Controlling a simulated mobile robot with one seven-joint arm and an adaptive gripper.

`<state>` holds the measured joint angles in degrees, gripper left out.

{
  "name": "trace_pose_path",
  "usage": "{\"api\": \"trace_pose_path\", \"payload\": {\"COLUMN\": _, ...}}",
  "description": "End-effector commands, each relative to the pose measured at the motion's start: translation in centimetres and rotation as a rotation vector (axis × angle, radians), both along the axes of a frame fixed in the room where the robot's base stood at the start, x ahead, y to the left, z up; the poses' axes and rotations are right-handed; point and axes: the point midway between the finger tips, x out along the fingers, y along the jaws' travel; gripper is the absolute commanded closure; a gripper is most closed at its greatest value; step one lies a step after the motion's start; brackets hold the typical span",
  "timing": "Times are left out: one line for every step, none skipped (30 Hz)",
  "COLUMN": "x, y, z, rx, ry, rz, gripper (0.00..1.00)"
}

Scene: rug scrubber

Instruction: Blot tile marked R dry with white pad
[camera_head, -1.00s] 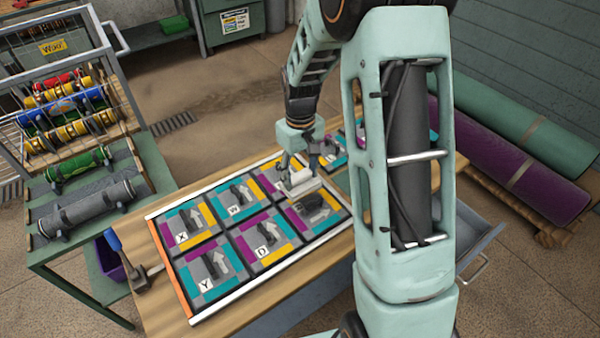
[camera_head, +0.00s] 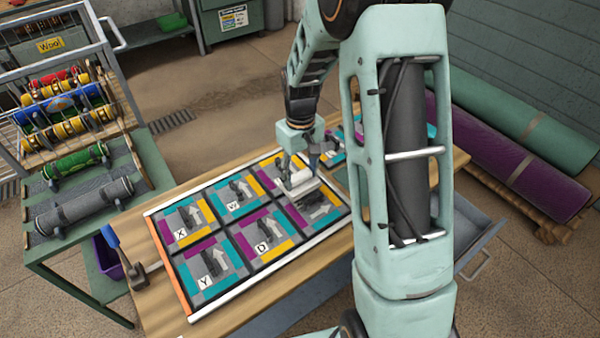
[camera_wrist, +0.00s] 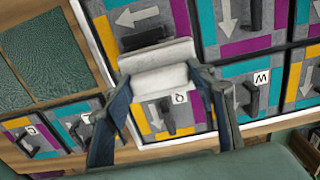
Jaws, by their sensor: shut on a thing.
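My gripper (camera_head: 298,165) is shut on a white pad (camera_head: 300,185), which also shows in the wrist view (camera_wrist: 158,66). The pad is over the right end of the framed tile panel, at the inner edge of the front right tile (camera_head: 322,212). Whether it touches the tile is unclear. That tile shows an arrow and a dark bar beside the pad in the wrist view (camera_wrist: 140,18); its letter is hidden. The neighbouring tile (camera_wrist: 178,118) has a small label I cannot read surely. Tiles X (camera_head: 181,234), W (camera_head: 235,205), Y (camera_head: 207,282) and D (camera_head: 263,247) are visible.
A hammer-like tool (camera_head: 138,275) lies at the table's left end. A roll rack (camera_head: 75,130) stands left. More tiles lie past the panel's right end.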

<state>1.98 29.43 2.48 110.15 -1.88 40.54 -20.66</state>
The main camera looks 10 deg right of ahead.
Motion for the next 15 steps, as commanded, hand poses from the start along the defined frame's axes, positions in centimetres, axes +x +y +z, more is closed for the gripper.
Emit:
{"api": "trace_pose_path", "payload": {"x": -0.01, "y": -0.04, "z": -0.17, "rx": 0.000, "ry": 0.000, "rz": 0.000, "gripper": 0.78}}
{"api": "trace_pose_path", "payload": {"x": -0.02, "y": -0.04, "z": -0.22, "rx": 0.000, "ry": 0.000, "rz": 0.000, "gripper": 0.78}}
{"api": "trace_pose_path", "payload": {"x": -0.03, "y": -0.04, "z": -0.29, "rx": 0.000, "ry": 0.000, "rz": 0.000, "gripper": 0.78}}
{"api": "trace_pose_path", "payload": {"x": -0.03, "y": -0.06, "z": -0.35, "rx": 0.000, "ry": 0.000, "rz": 0.000, "gripper": 0.78}}
{"api": "trace_pose_path", "payload": {"x": -0.03, "y": -0.06, "z": -0.40, "rx": 0.000, "ry": 0.000, "rz": 0.000, "gripper": 0.78}}
{"api": "trace_pose_path", "payload": {"x": -0.04, "y": -0.07, "z": -0.47, "rx": 0.000, "ry": 0.000, "rz": 0.000, "gripper": 0.78}}
{"api": "trace_pose_path", "payload": {"x": -0.04, "y": -0.08, "z": -0.53, "rx": 0.000, "ry": 0.000, "rz": 0.000, "gripper": 0.78}}
{"api": "trace_pose_path", "payload": {"x": -0.04, "y": -0.08, "z": -0.58, "rx": 0.000, "ry": 0.000, "rz": 0.000, "gripper": 0.78}}
{"api": "trace_pose_path", "payload": {"x": -0.05, "y": -0.10, "z": -0.66, "rx": 0.000, "ry": 0.000, "rz": 0.000, "gripper": 0.78}}
{"api": "trace_pose_path", "payload": {"x": -0.06, "y": -0.10, "z": -0.71, "rx": 0.000, "ry": 0.000, "rz": 0.000, "gripper": 0.78}}
{"api": "trace_pose_path", "payload": {"x": -0.05, "y": -0.11, "z": -0.76, "rx": 0.000, "ry": 0.000, "rz": 0.000, "gripper": 0.78}}
{"api": "trace_pose_path", "payload": {"x": -0.06, "y": -0.11, "z": -0.84, "rx": 0.000, "ry": 0.000, "rz": 0.000, "gripper": 0.78}}
{"api": "trace_pose_path", "payload": {"x": -0.07, "y": -0.13, "z": -0.89, "rx": 0.000, "ry": 0.000, "rz": 0.000, "gripper": 0.78}}
{"api": "trace_pose_path", "payload": {"x": -0.07, "y": -0.13, "z": -0.95, "rx": 0.000, "ry": 0.000, "rz": 0.000, "gripper": 0.78}}
{"api": "trace_pose_path", "payload": {"x": -0.07, "y": -0.14, "z": -1.02, "rx": 0.000, "ry": 0.000, "rz": 0.000, "gripper": 0.78}}
